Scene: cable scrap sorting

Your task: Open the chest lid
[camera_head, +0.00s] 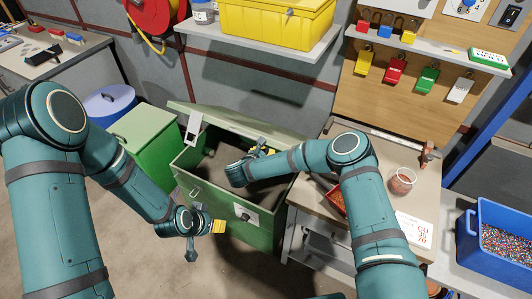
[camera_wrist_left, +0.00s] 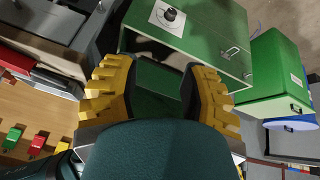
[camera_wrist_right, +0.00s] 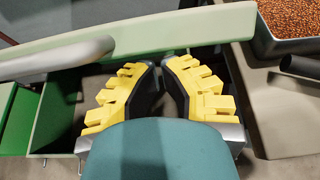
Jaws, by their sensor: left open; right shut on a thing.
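The green chest (camera_head: 220,210) stands on the floor in the middle of the head view. Its lid (camera_head: 240,124) is raised at the back, and part of the dark inside shows. My right gripper (camera_head: 263,150) reaches over the chest. In the right wrist view its fingers (camera_wrist_right: 161,66) are closed together at the pale green lid edge (camera_wrist_right: 150,34); the exact contact is hidden. My left gripper (camera_head: 219,226) is open and empty in front of the chest. Its spread fingers (camera_wrist_left: 158,75) face the chest front (camera_wrist_left: 205,35).
A green bin (camera_head: 150,145) and a blue bin (camera_head: 108,102) stand left. A shelf with a yellow crate (camera_head: 275,25) hangs above. Floor in front is clear.

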